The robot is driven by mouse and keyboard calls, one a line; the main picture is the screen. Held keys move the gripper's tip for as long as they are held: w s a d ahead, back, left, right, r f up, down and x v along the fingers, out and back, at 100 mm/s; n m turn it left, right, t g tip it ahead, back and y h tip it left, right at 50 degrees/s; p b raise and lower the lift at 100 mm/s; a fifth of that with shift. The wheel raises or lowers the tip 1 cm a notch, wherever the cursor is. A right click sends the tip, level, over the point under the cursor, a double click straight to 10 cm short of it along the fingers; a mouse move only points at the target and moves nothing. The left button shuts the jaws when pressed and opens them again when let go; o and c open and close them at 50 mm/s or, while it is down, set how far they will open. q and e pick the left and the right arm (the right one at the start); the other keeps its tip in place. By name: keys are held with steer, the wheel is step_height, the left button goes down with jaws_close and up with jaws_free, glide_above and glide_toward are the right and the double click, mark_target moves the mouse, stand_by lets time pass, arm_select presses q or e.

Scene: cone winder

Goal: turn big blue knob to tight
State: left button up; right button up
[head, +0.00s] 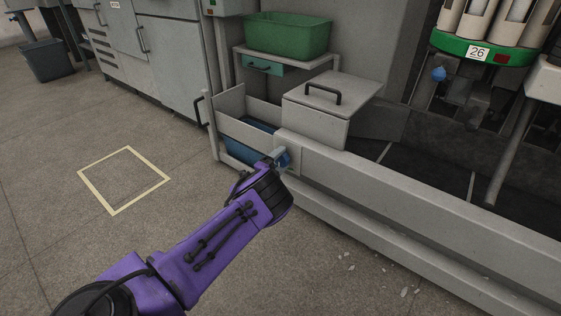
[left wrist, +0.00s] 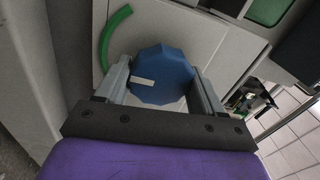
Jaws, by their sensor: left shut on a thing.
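The big blue knob (left wrist: 165,72) is faceted, with a white pointer mark on its left part, and sits on a grey panel. A green arc (left wrist: 113,35) is on the panel up and left of it in the left wrist view. My left gripper (left wrist: 163,85) is shut on the knob, one finger on each side. In the head view my left gripper (head: 277,157) reaches the machine's front panel, and only a little of the knob (head: 285,159) shows behind it. The white mark points left, below the green arc. My right gripper is not in view.
A grey lidded box (head: 318,112) and a blue bin (head: 243,142) stand just behind the panel. A green crate (head: 288,36) is on a shelf. A long grey rail (head: 420,205) runs right. The floor at left, with a yellow square outline (head: 124,180), is clear.

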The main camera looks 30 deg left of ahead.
arm_select(q)
steer(key=shift+m, duration=0.6)
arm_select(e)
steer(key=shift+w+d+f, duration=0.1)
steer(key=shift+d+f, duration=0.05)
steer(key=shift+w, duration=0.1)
arm_select(q)
steer(key=o, duration=1)
steer(key=s+p, duration=0.1)
steer(key=s, duration=0.2)
steer(key=s+p, duration=0.2)
steer(key=s, duration=0.2)
steer(key=s+a+f+p, duration=0.1)
steer(key=s+p, duration=0.1)
steer(key=s, duration=0.1)
steer(key=shift+s, duration=0.3)
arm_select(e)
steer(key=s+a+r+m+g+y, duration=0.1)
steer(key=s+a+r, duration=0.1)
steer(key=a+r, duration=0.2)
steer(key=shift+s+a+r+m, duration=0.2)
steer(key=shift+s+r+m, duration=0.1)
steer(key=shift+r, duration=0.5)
